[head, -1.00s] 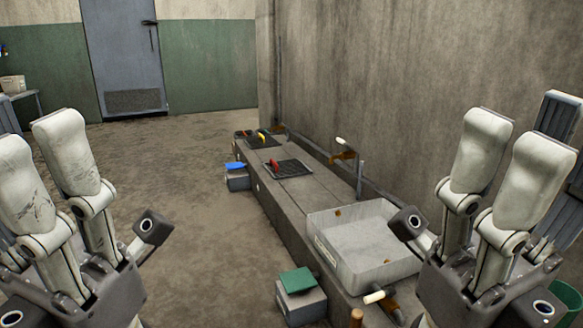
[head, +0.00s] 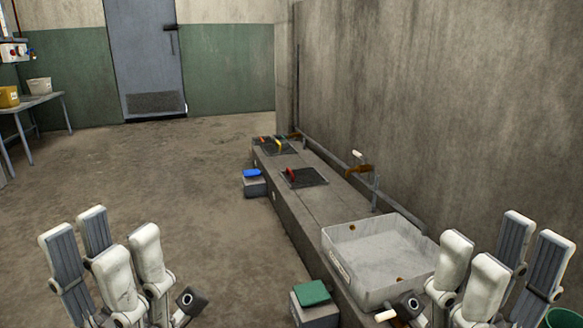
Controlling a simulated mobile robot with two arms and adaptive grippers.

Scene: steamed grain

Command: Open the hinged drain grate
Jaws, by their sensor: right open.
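Two dark drain grates lie flat in the top of a low concrete ledge (head: 318,214) along the right wall. The nearer grate (head: 314,181) has a red handle (head: 291,174). The farther grate (head: 270,150) has a yellow handle (head: 278,146) and small coloured bits at its back edge. Which one is hinged I cannot tell; no hinge shows. My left gripper (head: 103,245) is open and empty at the lower left, over the floor and well short of the grates. My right gripper (head: 500,256) is open and empty at the lower right, beside the sink.
A shallow grey sink (head: 345,262) sits on the ledge's near end. A tap and pipe (head: 359,170) stand by the wall. Blocks with a blue pad (head: 251,173) and a green pad (head: 312,292) stand beside the ledge. The floor (head: 190,190) left is clear up to the door (head: 143,60).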

